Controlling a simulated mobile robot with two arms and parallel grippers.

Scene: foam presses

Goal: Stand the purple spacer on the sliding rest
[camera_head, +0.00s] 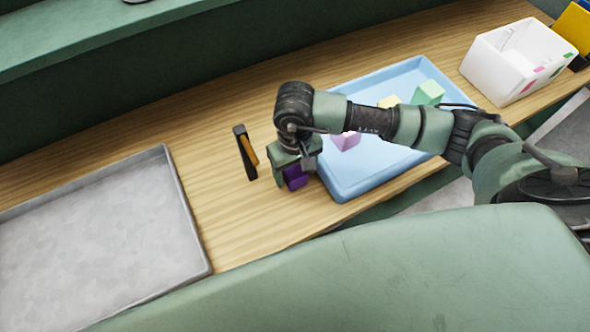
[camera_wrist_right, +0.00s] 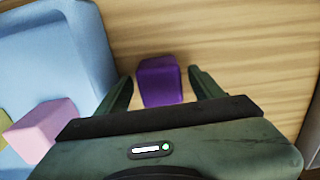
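The purple spacer (camera_head: 295,177) is a small purple block over the wooden bench top, left of the blue tray. My right gripper (camera_head: 292,182) points down at it and hides part of it. In the right wrist view the purple spacer (camera_wrist_right: 160,81) lies between the two fingertips of my right gripper (camera_wrist_right: 160,76), with a gap showing on each side, so the gripper is open around it. Whether the spacer touches the bench is hard to tell. I cannot tell which thing is the sliding rest. My left gripper is out of view.
A blue tray (camera_head: 361,184) holds pink (camera_head: 346,141), yellow (camera_head: 390,101) and green (camera_head: 429,92) blocks. A black and orange item (camera_head: 245,153) is left of my gripper. A grey tray (camera_head: 176,183) lies farther left. A white bin (camera_head: 507,72) stands at the right.

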